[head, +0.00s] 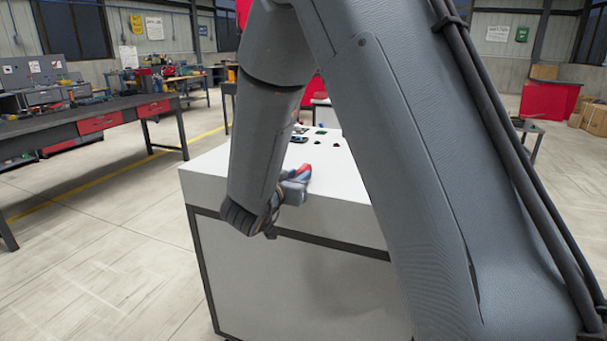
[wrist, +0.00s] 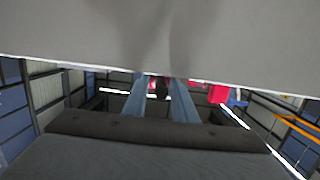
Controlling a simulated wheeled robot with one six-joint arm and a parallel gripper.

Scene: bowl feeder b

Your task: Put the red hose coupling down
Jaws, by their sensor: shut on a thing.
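My gripper (head: 296,183) is at the near edge of the white-topped cabinet (head: 212,172), low over its top in the head view. It is shut on the red hose coupling (head: 304,169), which shows as a small red patch at the fingertips. In the wrist view my two blue-grey fingers (wrist: 161,84) point away from the camera with a small dark and red piece between them. The pale cabinet surface fills the top of that view, close to the fingertips. I cannot tell whether the coupling touches the cabinet top. My arm hides part of the top.
Several small dark, red and green parts (head: 300,138) lie farther back on the cabinet top. A workbench (head: 75,122) with red drawers stands at the left. A red cabinet (head: 548,101) and cardboard boxes (head: 595,119) are at the far right. The floor at the left is clear.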

